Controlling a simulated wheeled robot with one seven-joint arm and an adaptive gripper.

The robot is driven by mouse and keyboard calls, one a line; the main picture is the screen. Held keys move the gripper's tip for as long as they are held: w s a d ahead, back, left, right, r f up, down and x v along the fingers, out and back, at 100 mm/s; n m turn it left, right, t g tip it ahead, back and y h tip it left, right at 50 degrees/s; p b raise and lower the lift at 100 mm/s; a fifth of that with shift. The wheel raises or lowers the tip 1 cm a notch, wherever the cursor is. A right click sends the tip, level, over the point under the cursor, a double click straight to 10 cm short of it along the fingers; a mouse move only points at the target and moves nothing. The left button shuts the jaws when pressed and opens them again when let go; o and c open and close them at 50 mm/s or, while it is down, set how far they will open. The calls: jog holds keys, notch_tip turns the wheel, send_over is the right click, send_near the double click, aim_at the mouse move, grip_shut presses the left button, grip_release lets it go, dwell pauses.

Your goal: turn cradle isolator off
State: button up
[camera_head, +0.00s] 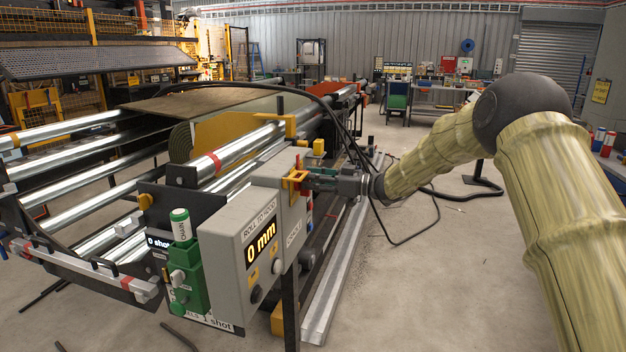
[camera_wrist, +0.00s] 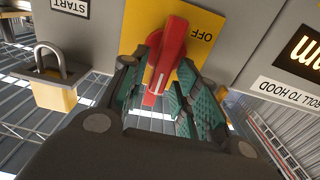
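The isolator has a red rotary handle (camera_wrist: 170,52) on a yellow plate (camera_wrist: 205,22) marked OFF, which appears upside down in the wrist view. The handle stands slightly tilted, with a pale line along it. The isolator also shows in the head view (camera_head: 294,181) on the side of the grey control box (camera_head: 235,235). My gripper (camera_wrist: 168,62) has its green-padded fingers on either side of the handle; it is also at the isolator in the head view (camera_head: 309,179). Whether both pads touch the handle cannot be told.
A brass padlock (camera_wrist: 54,85) hangs beside the isolator, near a START label (camera_wrist: 70,6). The box display (camera_head: 261,242) reads 0 mm. Black cables (camera_head: 345,125) run behind my gripper. The roller cradle (camera_head: 75,160) lies left; floor (camera_head: 430,270) is clear below my arm.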

grip_shut()
jog(key=shift+n, duration=0.4)
jog(key=n+b, duration=0.3)
jog(key=n, duration=0.1)
jog(key=s+f+n+b, duration=0.1)
jog(key=n+b, duration=0.6)
jog(key=n, duration=0.1)
jog(key=shift+s+a+f+n, duration=0.3)
jog(key=shift+s+f+n, duration=0.1)
jog(key=n+b, duration=0.4)
jog(key=shift+f, duration=0.2)
jog(key=shift+n+b, duration=0.3)
jog(key=shift+b, duration=0.05)
